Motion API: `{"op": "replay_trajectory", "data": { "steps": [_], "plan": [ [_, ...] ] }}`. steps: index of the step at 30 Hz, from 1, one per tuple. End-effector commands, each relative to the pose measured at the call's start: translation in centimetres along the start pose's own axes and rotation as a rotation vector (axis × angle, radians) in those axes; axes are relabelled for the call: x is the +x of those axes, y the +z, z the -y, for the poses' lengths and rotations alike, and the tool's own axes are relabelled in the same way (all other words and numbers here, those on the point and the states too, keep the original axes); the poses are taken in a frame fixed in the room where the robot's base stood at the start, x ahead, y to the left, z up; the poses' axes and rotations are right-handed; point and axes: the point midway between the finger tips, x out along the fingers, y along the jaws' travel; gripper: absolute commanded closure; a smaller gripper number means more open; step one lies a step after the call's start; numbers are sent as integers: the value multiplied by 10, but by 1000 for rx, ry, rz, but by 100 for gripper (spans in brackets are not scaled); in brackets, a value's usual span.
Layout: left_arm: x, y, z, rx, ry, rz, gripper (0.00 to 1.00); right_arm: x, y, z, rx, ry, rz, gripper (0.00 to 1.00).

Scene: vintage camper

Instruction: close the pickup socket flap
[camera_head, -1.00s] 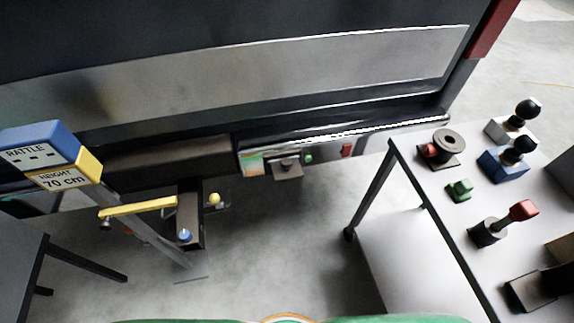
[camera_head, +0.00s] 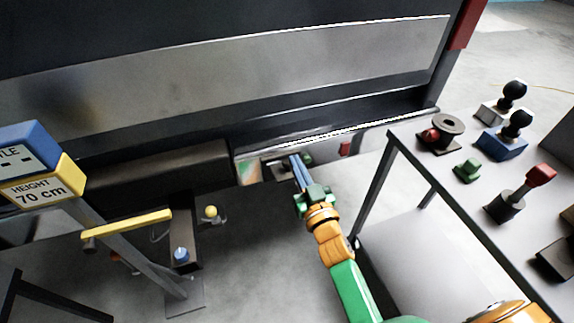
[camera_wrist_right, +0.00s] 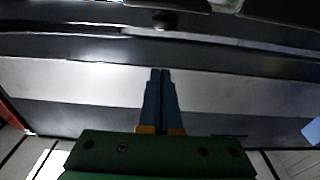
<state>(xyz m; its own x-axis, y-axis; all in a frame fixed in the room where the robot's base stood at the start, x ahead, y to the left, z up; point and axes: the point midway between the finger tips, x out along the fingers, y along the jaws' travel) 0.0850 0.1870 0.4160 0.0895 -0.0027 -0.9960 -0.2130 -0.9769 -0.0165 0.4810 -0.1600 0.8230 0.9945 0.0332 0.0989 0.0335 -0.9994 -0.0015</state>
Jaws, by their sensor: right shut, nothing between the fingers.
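The pickup's rear bumper (camera_head: 330,130) runs across the upper middle of the head view. Under it, a small dark plate, which looks like the socket flap (camera_head: 276,166), sits at the left of my right gripper (camera_head: 298,163). The gripper partly covers that area, and I cannot tell whether they touch or how far the flap stands open. The blue fingers are shut with nothing between them. In the right wrist view the shut fingers (camera_wrist_right: 160,76) point at a pale metal panel (camera_wrist_right: 100,85). My left gripper is out of view.
A grey table (camera_head: 440,185) at the right carries hitch balls, a green block (camera_head: 467,169) and a red-topped lever (camera_head: 540,174). At the left stands a post with a blue and yellow sign (camera_head: 40,185) and a yellow bar (camera_head: 128,223).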

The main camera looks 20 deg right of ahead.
Motion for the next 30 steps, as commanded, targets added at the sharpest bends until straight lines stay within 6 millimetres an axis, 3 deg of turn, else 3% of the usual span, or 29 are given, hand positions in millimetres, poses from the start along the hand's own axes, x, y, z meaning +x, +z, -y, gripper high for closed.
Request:
{"op": "replay_trajectory", "data": {
  "steps": [7,9,13,30],
  "plan": [
    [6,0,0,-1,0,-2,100,54,1,0,1,-1,-1,100],
    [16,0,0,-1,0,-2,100,45,21,0,4,1,5,100],
    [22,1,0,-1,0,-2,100,39,34,0,3,0,4,100],
    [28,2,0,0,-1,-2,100,36,42,-2,1,-1,-8,100]
  ]
}}
